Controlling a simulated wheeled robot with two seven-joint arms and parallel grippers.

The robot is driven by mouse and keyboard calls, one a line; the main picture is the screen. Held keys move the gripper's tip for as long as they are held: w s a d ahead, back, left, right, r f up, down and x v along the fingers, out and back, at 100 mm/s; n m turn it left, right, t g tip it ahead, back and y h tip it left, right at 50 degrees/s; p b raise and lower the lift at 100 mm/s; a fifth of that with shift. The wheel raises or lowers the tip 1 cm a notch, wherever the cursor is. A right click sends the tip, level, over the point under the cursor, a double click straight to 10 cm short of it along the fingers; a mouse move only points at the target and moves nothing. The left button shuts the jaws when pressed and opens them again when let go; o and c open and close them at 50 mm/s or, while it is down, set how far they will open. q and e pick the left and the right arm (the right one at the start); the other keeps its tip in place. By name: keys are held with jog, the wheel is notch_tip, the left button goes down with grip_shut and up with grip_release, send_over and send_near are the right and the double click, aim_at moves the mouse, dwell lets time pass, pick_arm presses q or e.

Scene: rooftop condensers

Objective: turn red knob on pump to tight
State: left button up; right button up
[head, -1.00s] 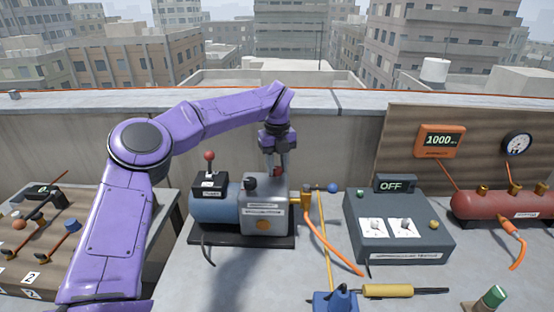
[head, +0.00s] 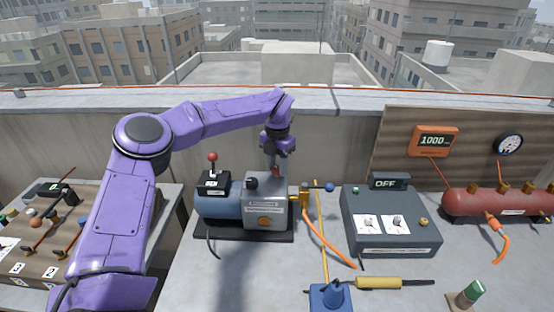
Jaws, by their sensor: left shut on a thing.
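The pump (head: 218,207), a blue cylinder with a grey box (head: 266,212), stands on a black base on the grey table. A small red knob (head: 275,171) shows at the top of the grey box, mostly hidden by my left gripper (head: 276,165). My left gripper points down from above and is shut on the red knob. A separate red ball-topped lever (head: 212,157) stands on the black switch box on the pump's left part. My right gripper is not in view.
A brass valve with a blue-ended handle (head: 329,187) and orange hose sits right of the pump. A grey box reading OFF (head: 390,220), a red tank (head: 496,203), a blue device (head: 330,297) and a yellow-handled tool (head: 379,283) are further right and in front.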

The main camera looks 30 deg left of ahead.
pick_arm(q)
jog(key=m+p, duration=0.2)
jog(key=m, duration=0.2)
jog(key=shift+r, duration=0.2)
jog(key=shift+f+m+p, duration=0.1)
jog(key=shift+m+p, duration=0.6)
jog(key=shift+m, duration=0.8)
jog(key=o, duration=1)
jog(key=shift+o, duration=0.2)
